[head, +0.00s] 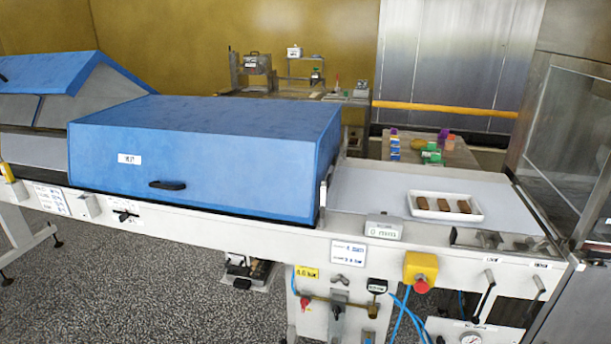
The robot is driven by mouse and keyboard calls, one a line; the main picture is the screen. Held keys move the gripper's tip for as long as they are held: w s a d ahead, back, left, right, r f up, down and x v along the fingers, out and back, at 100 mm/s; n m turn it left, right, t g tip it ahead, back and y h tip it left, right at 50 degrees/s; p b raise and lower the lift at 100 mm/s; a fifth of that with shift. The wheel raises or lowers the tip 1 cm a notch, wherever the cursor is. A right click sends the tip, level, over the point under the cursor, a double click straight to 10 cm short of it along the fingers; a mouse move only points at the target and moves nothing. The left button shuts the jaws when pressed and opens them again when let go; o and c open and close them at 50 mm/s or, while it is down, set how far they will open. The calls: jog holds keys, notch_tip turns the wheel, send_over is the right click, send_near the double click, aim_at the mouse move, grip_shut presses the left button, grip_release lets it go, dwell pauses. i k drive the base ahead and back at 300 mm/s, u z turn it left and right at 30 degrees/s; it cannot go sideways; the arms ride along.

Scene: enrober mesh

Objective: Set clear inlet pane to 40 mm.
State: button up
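A large clear pane (575,130) in a metal frame stands at the right edge, over the right end of the conveyor line. A narrow upright metal part (323,200) sits at the right end of the blue hood (200,155), where the white belt (365,190) meets it. I cannot tell which of these is the inlet pane, and no pane gap can be read. A small grey readout box (384,226) sits on the front rail; its text is too small to read surely. My gripper is not in view.
A white tray with brown bars (445,209) lies on the belt. A yellow box with a red button (421,269), black levers (483,291) and a gauge (471,338) are on the front. A bench with coloured items (430,150) stands behind. Speckled floor (130,290) is open at front left.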

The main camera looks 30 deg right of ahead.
aim_at(330, 177)
jog(key=z, duration=0.7)
jog(key=k, duration=0.2)
jog(key=u, duration=3)
jog(key=k, duration=0.9)
jog(key=z, duration=0.75)
